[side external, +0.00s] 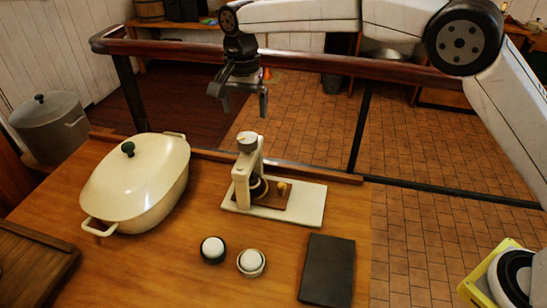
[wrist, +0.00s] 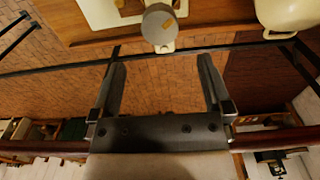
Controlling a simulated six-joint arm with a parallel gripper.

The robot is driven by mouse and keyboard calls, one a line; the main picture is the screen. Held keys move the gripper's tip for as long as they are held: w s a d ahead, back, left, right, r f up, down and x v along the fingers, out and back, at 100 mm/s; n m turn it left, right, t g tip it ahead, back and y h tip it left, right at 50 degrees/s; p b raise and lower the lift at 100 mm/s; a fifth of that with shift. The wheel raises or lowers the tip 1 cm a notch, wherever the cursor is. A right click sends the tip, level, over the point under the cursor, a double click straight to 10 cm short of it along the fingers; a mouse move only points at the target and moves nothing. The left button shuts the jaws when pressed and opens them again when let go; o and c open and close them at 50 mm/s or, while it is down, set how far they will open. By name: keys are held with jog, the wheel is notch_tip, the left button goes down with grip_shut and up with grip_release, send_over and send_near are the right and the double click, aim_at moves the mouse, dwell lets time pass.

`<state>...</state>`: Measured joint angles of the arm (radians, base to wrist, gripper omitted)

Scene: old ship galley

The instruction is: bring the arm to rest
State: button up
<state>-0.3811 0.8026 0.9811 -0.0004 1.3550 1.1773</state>
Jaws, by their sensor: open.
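My gripper (side external: 243,103) hangs from my white arm at the upper middle of the side view. It is open and empty, its fingers apart above the far edge of the wooden table (side external: 170,262). In the wrist view my gripper (wrist: 161,75) also shows with its two fingers apart and nothing between them. A cream press-like device (side external: 247,175) on a pale base plate (side external: 308,205) stands below it. My gripper is apart from it. The device's round grey top (wrist: 160,24) shows at the top of the wrist view.
A cream lidded pot (side external: 135,185) stands left on the table. Two small cups with white contents (side external: 212,249) (side external: 251,262) and a dark flat slab (side external: 327,270) lie in front. A wooden rail (side external: 300,62) runs behind my gripper. A grey pot (side external: 48,125) stands far left.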

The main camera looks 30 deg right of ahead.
jog(key=shift+d+f, duration=0.1)
jog(key=shift+d, duration=0.3)
jog(key=s+d+f+n+t, duration=0.1)
jog(key=s+d+f+n, duration=0.3)
jog(key=s+d, duration=0.6)
jog(key=s+d+f+n+t, duration=0.1)
jog(key=s+d+f+n, duration=0.4)
jog(key=s+d, duration=0.6)
jog(key=s+f, duration=0.1)
jog(key=s, duration=0.4)
jog(key=shift+s+f+t, duration=0.15)
jog(key=shift+s+t, duration=0.15)
